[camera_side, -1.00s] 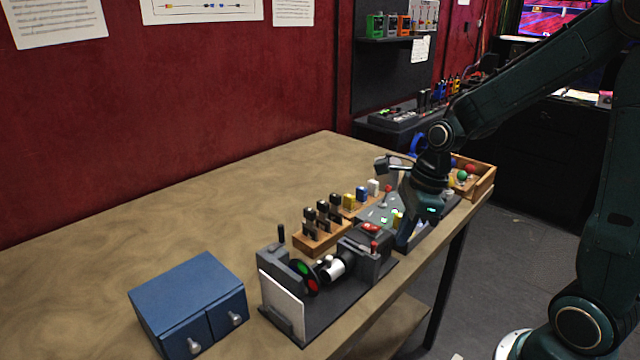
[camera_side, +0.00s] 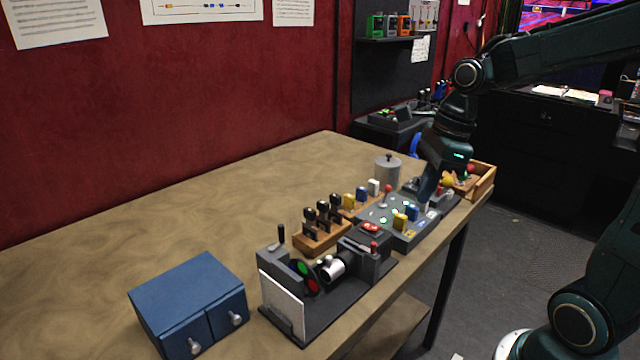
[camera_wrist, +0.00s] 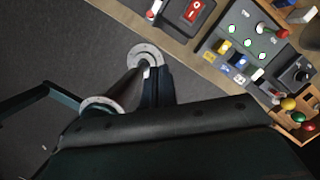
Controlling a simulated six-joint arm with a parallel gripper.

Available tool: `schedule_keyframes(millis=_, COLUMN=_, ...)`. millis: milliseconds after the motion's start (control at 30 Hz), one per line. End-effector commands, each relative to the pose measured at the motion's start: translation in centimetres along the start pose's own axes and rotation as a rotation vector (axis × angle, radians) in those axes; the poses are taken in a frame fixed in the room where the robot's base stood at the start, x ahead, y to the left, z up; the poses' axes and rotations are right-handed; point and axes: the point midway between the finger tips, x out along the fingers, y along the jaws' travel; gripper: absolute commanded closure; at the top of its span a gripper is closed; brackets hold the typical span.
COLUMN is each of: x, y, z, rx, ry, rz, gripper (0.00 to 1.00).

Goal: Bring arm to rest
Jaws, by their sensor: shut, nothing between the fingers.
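My gripper (camera_side: 424,196) is shut and empty, pointing down above the far right part of the grey button panel (camera_side: 396,240). From the side I cannot tell exactly how high it hangs above the panel. The panel carries small lit buttons, a red-topped lever (camera_side: 388,188), a yellow block (camera_side: 400,221) and a blue block (camera_side: 411,212). The panel also shows at the upper right of the wrist view (camera_wrist: 212,60), with green and white lights. The dark gripper body fills the bottom of the wrist view; its fingertips are not clear there.
A wooden tray (camera_side: 485,184) with coloured balls stands beyond the panel. A grey lidded canister (camera_side: 387,170) stands behind it. Nearer are a wooden rack (camera_side: 322,240) of black-handled pieces, a dark optical device (camera_side: 330,300) and a blue drawer box (camera_side: 190,295).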

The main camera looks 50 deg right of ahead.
Motion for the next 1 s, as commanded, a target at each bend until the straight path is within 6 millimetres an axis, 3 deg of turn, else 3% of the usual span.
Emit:
schedule_keyframes(millis=367, x=-0.6, y=1.3, z=0.3, rx=-0.194, ry=0.003, rz=-0.031, gripper=1.0)
schedule_keyframes(millis=1000, x=-2.7, y=6.8, z=0.2, rx=-1.123, ry=0.078, rz=-0.167, gripper=1.0)
